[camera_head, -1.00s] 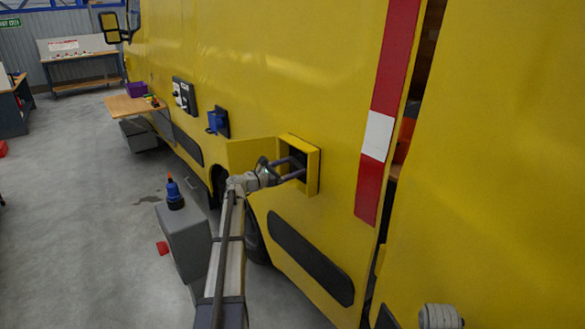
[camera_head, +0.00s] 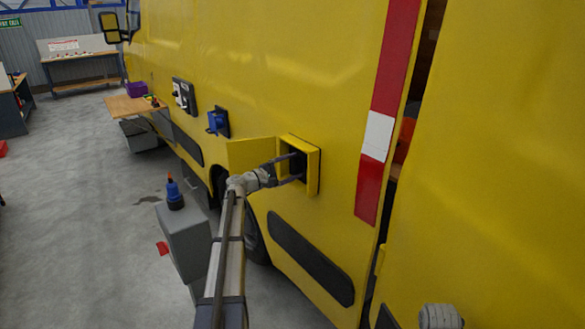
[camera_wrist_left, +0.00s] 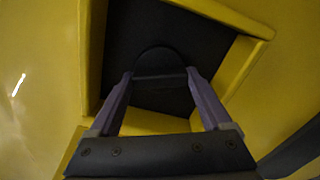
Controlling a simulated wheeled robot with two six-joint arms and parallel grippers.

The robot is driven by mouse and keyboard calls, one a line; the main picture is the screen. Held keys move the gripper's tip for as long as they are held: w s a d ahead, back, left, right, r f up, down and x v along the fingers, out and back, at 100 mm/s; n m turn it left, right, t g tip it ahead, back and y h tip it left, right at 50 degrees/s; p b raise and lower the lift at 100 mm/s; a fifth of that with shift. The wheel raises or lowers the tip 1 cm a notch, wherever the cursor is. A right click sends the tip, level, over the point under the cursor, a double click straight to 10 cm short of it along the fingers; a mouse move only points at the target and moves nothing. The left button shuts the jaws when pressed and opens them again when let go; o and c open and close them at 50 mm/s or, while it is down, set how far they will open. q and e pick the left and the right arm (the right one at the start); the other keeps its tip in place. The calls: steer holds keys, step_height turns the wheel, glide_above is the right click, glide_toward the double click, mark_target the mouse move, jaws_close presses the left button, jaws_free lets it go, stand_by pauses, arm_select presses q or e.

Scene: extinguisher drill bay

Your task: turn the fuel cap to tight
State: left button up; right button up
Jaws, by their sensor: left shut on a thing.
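The fuel cap (camera_wrist_left: 158,64) is a dark, round-topped piece with a bar across it, inside the yellow-framed filler recess (camera_head: 314,172) in the truck's side. My left gripper (camera_head: 299,167) reaches into this recess. In the left wrist view its two fingers (camera_wrist_left: 160,76) are shut on the cap, one on each side. In the head view the cap is mostly hidden by the fingers and the dark recess. The cap's markings cannot be read.
The open yellow flap (camera_head: 248,153) stands left of the recess, close to my left wrist. A blue fitting (camera_head: 218,122) is on the truck's side farther left. A grey cabinet (camera_head: 187,238) with a blue-and-black item (camera_head: 174,195) stands left of my arm. Floor beyond is mostly clear.

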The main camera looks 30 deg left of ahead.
arm_select(q)
steer(key=shift+m, duration=2.2)
steer(key=o, duration=1.2)
steer(key=shift+c, duration=0.2)
steer(key=shift+s, duration=0.1)
steer(key=v, duration=0.7)
steer(key=shift+s, duration=0.3)
steer(key=shift+a, duration=0.1)
